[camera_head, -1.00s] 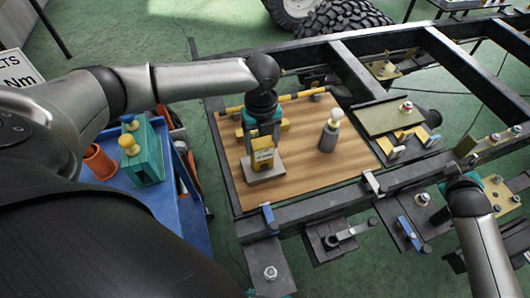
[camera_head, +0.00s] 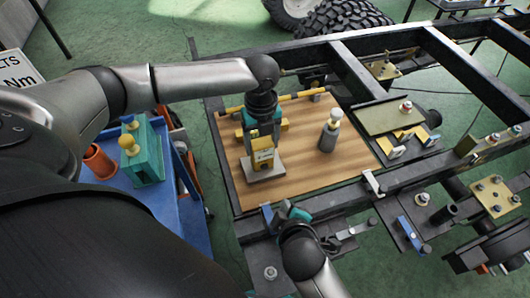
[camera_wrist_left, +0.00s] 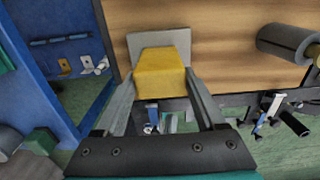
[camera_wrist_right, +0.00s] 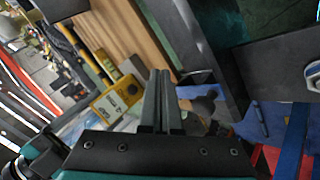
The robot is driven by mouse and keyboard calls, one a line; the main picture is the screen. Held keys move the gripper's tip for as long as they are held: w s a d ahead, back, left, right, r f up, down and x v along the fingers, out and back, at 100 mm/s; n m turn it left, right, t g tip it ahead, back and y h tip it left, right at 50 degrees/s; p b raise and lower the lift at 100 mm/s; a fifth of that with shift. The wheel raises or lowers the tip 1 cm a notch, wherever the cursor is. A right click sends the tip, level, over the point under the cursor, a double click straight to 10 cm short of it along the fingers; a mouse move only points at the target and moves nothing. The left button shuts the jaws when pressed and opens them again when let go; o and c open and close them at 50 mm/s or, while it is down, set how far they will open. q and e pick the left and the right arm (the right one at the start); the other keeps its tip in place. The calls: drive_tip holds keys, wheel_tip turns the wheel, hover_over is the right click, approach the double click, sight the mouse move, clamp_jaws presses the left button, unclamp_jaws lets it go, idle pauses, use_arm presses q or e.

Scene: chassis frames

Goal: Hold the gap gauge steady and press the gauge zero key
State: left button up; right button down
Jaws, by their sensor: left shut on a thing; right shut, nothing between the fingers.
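The gap gauge (camera_head: 263,152) is a yellow block on a grey base plate, upright on the wooden board (camera_head: 300,185). My left gripper (camera_head: 262,138) comes down on it from above. In the left wrist view its two fingers (camera_wrist_left: 160,88) are shut on the yellow body (camera_wrist_left: 160,65). My right gripper (camera_head: 290,212) is at the board's front edge, apart from the gauge. In the right wrist view its fingers (camera_wrist_right: 161,80) are shut together and empty. That view shows the gauge's face (camera_wrist_right: 112,101) with a pale display, left of the fingers. I cannot make out the zero key.
A grey cylinder with a pale knob (camera_head: 329,132) stands on the board right of the gauge. A yellow bar (camera_head: 300,95) lies along the back. The dark chassis rail (camera_head: 330,203) with clamps edges the front. A blue cart (camera_head: 165,200) holds a teal block and an orange cup.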

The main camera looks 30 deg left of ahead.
sight(265, 167)
drive_tip(key=shift+s+a, duration=0.35)
drive_tip(key=shift+s, duration=0.4)
drive_tip(key=shift+w+a, duration=1.5)
drive_tip(key=shift+a, duration=0.2)
drive_tip(key=shift+w+a, duration=1.45)
drive_tip(key=shift+a, duration=0.2)
drive_tip(key=shift+a, duration=0.1)
